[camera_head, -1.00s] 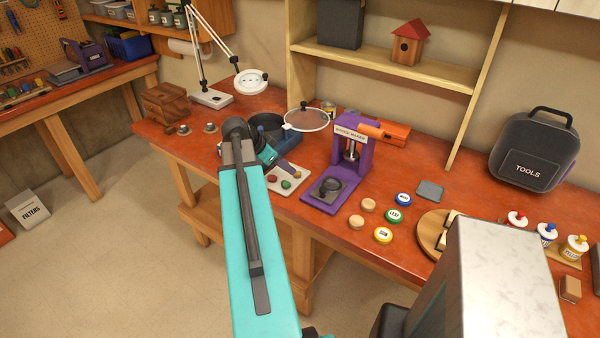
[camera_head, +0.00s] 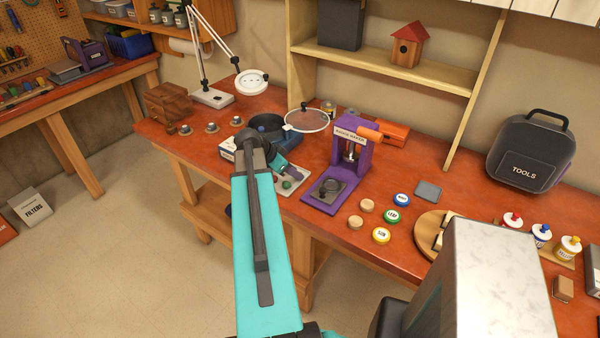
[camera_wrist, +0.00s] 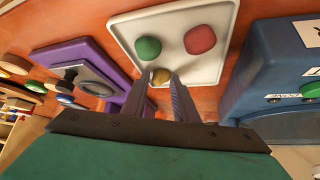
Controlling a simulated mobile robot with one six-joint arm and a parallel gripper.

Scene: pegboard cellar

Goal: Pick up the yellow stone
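The yellow stone (camera_wrist: 160,76) lies at the edge of a pale tray in the wrist view, between the tips of my gripper (camera_wrist: 161,84). The fingers are apart, one on each side of the stone; I cannot tell whether they touch it. A green stone (camera_wrist: 148,48) and a red stone (camera_wrist: 200,39) lie farther in on the tray (camera_wrist: 180,18). In the head view, my gripper (camera_head: 283,175) is over the tray (camera_head: 301,172). The green stone (camera_head: 287,184) shows there, but the yellow and red stones are hidden behind my arm.
A purple badge press (camera_head: 337,168) stands just right of the tray. A blue machine (camera_wrist: 275,65) is close to the tray in the wrist view. Round badges (camera_head: 392,215) and a round wooden board (camera_head: 432,222) lie farther right. A magnifier lamp (camera_head: 251,82) stands behind.

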